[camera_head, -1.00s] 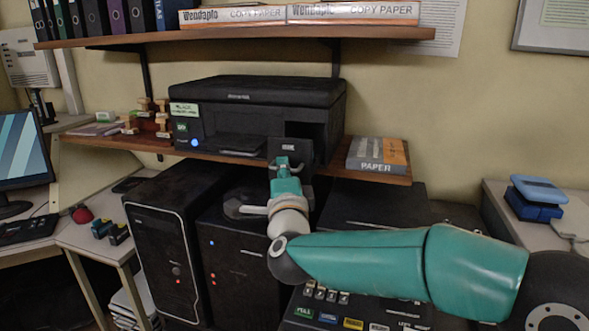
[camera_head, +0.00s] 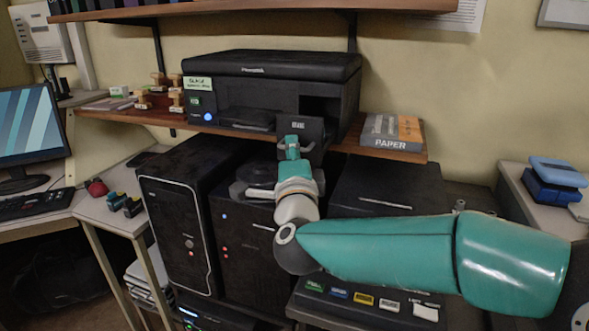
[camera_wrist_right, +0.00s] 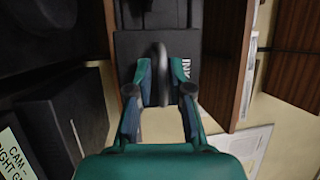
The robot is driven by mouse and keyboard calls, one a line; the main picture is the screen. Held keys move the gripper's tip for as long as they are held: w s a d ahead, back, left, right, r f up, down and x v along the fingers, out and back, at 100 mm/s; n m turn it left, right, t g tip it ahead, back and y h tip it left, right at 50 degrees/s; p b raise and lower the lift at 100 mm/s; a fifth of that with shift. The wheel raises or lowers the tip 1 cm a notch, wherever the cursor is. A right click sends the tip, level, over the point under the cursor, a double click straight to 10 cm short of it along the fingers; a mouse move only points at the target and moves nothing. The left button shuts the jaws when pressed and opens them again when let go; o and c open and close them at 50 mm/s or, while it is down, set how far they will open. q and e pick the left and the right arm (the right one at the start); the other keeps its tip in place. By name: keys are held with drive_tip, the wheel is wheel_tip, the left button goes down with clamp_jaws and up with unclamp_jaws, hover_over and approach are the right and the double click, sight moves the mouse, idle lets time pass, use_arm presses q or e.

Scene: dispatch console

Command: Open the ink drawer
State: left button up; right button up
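The ink drawer (camera_head: 313,127) has a black front marked INK and stands out from the right part of the black printer (camera_head: 270,85). A dark opening shows behind and above its front. My right gripper (camera_head: 291,150) is at the drawer's grey arched handle (camera_head: 309,144). In the right wrist view the fingers of my right gripper (camera_wrist_right: 161,90) close on both sides of the handle (camera_wrist_right: 160,60), in front of the black drawer front (camera_wrist_right: 185,48). My left gripper is not in view.
The printer stands on a wooden shelf (camera_head: 240,136), with paper packs (camera_head: 392,132) on the right and stamps (camera_head: 158,92) on the left. Black computer towers (camera_head: 178,215) stand below. A button panel (camera_head: 365,300) lies under my right arm.

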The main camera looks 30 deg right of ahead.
drive_tip(key=v, duration=1.1)
drive_tip(key=shift+s+f, duration=0.15)
